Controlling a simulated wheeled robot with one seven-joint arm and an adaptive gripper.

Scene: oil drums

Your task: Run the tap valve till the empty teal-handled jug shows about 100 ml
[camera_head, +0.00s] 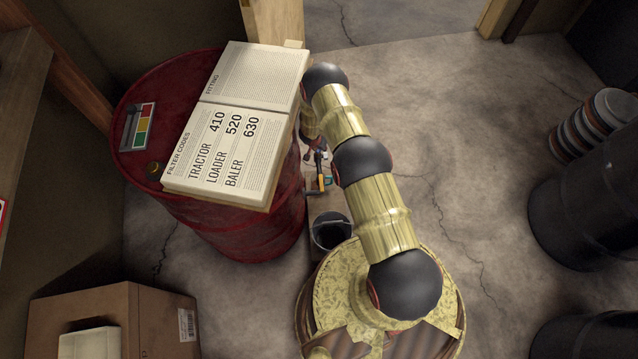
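A red oil drum (250,228) stands upright at the left of the middle. A small teal patch (328,181) with an orange-yellow part (321,183) shows beside the drum's right side, below my arm. I cannot tell whether the teal is the jug's handle. The jug's body, any level in it and the tap valve cannot be made out. My arm reaches from the lower right up to the drum's right edge and bends down there. Small dark parts at its end, probably my gripper (318,157), are mostly hidden; their opening cannot be read.
A dark bucket (331,234) stands beside the drum. A cardboard box (140,310) is lower left. Black drums (590,220) stand right. The concrete floor (460,130) between is clear.

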